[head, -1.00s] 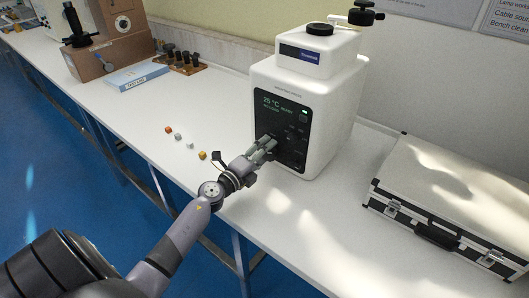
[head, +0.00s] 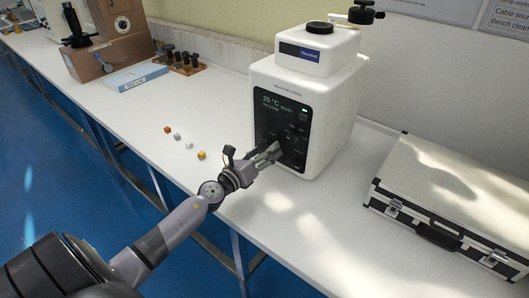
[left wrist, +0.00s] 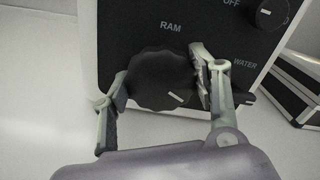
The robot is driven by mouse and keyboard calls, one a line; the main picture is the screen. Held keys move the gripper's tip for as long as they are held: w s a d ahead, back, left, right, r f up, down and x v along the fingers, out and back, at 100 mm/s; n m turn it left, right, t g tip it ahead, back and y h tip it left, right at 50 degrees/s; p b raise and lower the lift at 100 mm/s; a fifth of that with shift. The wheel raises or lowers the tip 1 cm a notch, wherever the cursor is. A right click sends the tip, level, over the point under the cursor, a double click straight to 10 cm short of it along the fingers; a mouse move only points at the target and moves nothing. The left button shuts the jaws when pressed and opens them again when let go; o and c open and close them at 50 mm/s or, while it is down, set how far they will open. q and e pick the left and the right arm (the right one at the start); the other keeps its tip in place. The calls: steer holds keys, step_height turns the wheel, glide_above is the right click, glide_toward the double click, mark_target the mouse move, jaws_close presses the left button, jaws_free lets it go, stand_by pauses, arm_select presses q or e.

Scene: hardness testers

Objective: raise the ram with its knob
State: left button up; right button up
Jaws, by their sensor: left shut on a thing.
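A white tester (head: 305,100) stands on the bench with a dark front panel (head: 280,125). In the left wrist view a dark scalloped knob (left wrist: 160,78) with a white pointer mark sits below the label RAM. The pointer is at the knob's lower right. My left gripper (head: 272,152) reaches the lower part of the panel. In the wrist view its two fingers (left wrist: 160,88) are closed on opposite sides of the RAM knob. I cannot make out the ram itself. My right gripper is not in view.
Another knob (left wrist: 271,13) marked OFF is at the panel's upper right. Several small cubes (head: 189,146) lie left of the tester. A silver case (head: 450,205) lies to its right.

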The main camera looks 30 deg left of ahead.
arm_select(q)
steer(key=m, duration=0.3)
steer(key=shift+d+f+m, duration=0.1)
steer(key=shift+f+m, duration=0.05)
steer(key=shift+m, duration=0.25)
steer(key=m, duration=0.3)
steer(key=shift+m, duration=0.3)
steer(key=m+p, duration=0.1)
steer(key=m, duration=0.5)
steer(key=shift+d+p, duration=0.1)
steer(key=shift+p, duration=0.25)
steer(key=m+p, duration=0.1)
steer(key=m, duration=0.3)
steer(key=m+p, duration=0.1)
steer(key=m, duration=0.2)
steer(key=shift+m, duration=0.3)
steer(key=m+p, duration=0.1)
steer(key=m, duration=0.3)
steer(key=shift+f+p, duration=0.1)
steer(key=shift+p, duration=0.2)
steer(key=shift+m+p, duration=0.35)
steer(key=shift+m, duration=1.35)
